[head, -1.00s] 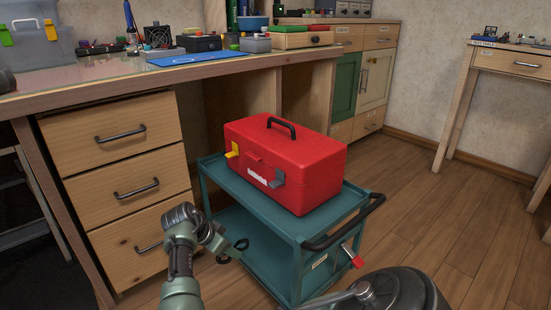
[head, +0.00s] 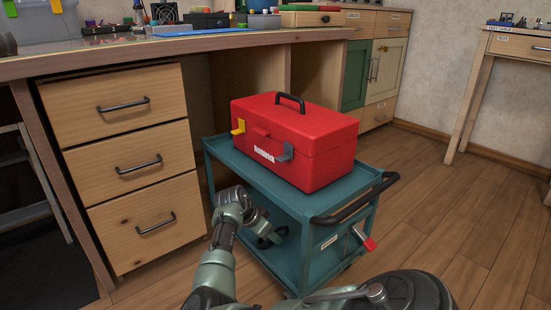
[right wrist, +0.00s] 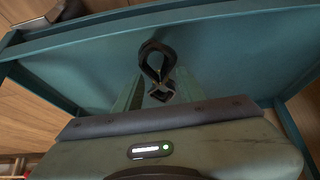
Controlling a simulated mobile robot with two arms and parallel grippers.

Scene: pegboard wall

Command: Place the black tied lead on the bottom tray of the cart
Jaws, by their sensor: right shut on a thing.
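The black tied lead (head: 272,238) is a small dark loop at the open side of the teal cart (head: 318,262). My right gripper (head: 264,236) is shut on it. In the right wrist view the lead (right wrist: 157,60) stands out between the fingertips (right wrist: 158,88), in front of a teal tray surface (right wrist: 225,50). I cannot tell whether the lead touches the tray. The bottom tray is largely hidden in the head view by my arm and the upper tray (head: 222,155). My left gripper is not in view.
A red toolbox (head: 300,140) fills much of the upper tray. The cart has a black handle (head: 355,203) at its right end and a red-tipped lever (head: 364,238) below it. A wooden drawer unit (head: 130,165) stands close on the left. The floor at right is clear.

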